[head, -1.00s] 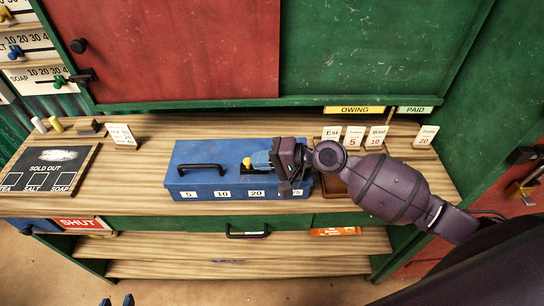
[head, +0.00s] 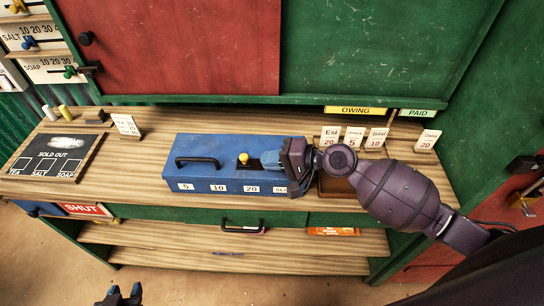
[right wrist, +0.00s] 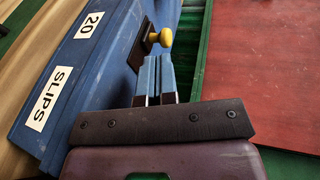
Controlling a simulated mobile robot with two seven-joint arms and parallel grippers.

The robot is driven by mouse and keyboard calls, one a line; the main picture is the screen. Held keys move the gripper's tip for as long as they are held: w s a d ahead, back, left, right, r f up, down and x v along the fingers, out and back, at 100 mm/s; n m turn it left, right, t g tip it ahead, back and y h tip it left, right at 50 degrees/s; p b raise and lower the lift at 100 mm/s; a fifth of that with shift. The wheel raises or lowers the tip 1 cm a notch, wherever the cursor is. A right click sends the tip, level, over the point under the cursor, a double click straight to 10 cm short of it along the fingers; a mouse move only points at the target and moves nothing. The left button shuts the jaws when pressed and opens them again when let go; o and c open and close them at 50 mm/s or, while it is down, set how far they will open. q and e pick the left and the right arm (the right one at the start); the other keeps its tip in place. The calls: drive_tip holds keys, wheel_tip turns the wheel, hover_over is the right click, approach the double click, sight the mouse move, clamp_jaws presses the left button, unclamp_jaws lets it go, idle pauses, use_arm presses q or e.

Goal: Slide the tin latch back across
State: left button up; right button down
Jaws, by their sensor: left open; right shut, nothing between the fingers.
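A blue tin (head: 225,183) lies on the counter, with a black handle (head: 209,161) on its lid. Its latch shows as a yellow knob (head: 243,158) in a dark slot; the knob also shows in the right wrist view (right wrist: 165,37) on a short stem. My right gripper (head: 264,159) is shut and empty over the tin's right part, its blue fingertips just right of the knob with a small gap. In the right wrist view its fingers (right wrist: 157,62) point toward the knob. My left gripper (head: 123,290) is open and empty at the bottom edge, away from the counter.
Several price cards (head: 353,137) stand at the back right near a brown tray (head: 336,187) partly hidden by my arm. A sold-out board (head: 55,154) lies at the left. Bare counter (head: 140,160) lies left of the tin. Red and green shutters rise behind.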

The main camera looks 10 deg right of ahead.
drive_tip(key=b+v, duration=0.1)
drive_tip(key=v, duration=0.8)
drive_tip(key=shift+s+d+b, duration=0.2)
drive_tip(key=shift+d+b, duration=0.05)
drive_tip(key=shift+b, duration=0.05)
drive_tip(key=shift+s+d+r, duration=0.15)
drive_tip(key=shift+d+r, duration=0.05)
drive_tip(key=shift+d, duration=0.15)
drive_tip(key=shift+s, duration=0.1)
drive_tip(key=s+a+f+n+g+h, duration=0.1)
drive_tip(key=s+f+n+h, duration=0.5)
drive_tip(key=s, duration=0.4)
drive_tip(key=s+d+f+g+h, duration=0.2)
drive_tip(key=s+d+f+h, duration=0.2)
drive_tip(key=s+d+h, duration=0.6)
drive_tip(key=w+f+t+y, duration=0.3)
drive_tip(key=w+f+t, duration=0.3)
drive_tip(key=f, duration=0.3)
drive_tip(key=shift+w+a+f+n+t, duration=0.3)
drive_tip(key=shift+f+n+t, duration=0.1)
drive_tip(key=shift+t, duration=0.5)
